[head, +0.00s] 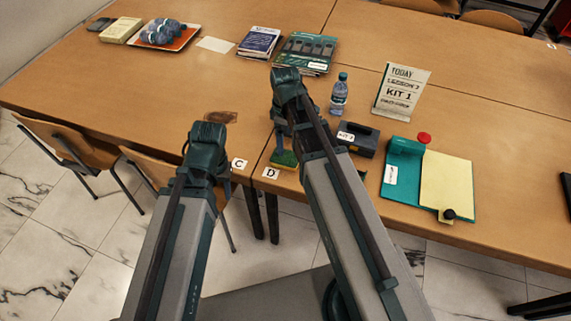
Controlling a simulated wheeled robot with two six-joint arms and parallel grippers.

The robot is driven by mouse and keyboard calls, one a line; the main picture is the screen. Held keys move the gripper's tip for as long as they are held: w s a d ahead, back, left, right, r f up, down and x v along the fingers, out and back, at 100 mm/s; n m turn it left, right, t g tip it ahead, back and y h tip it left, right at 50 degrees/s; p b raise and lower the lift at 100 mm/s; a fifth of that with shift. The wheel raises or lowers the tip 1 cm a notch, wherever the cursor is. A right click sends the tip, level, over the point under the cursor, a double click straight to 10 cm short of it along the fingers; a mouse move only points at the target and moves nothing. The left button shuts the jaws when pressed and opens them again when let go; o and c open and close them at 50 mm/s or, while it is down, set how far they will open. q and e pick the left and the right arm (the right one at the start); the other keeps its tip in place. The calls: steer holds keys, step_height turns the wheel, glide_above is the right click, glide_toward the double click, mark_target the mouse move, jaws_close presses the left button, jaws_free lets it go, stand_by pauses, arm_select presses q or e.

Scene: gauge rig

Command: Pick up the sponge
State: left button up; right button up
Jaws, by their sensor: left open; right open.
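The sponge (285,160), green on top with a yellow side, lies at the near edge of the wooden table, just above the label D. My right gripper (281,146) points down directly over the sponge, its fingers at or just above the sponge's far side. I cannot tell whether they touch it. The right gripper is open, and the arm hides part of it. My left gripper (222,185) is open and empty, off the table's near edge by the label C, its fingers partly hidden by its own wrist.
A dark KIT box (357,139), water bottle (339,95) and standing sign (401,92) are right of the sponge. A teal folder (402,162) lies further right. Magazines (306,52) and an orange tray (178,42) are at the back. Chairs (62,148) stand left, below the table.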

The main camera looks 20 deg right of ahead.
steer(key=b, duration=0.3)
glide_above(286, 157)
step_height(286, 157, down, 4)
steer(key=shift+s+a+f, duration=0.1)
steer(key=shift+a+f, duration=0.05)
steer(key=shift+f, duration=0.05)
steer(key=f+b, duration=0.5)
steer(key=shift+w+f, duration=0.1)
steer(key=shift+w, duration=0.1)
steer(key=c, duration=1.2)
steer(key=shift+o, duration=0.2)
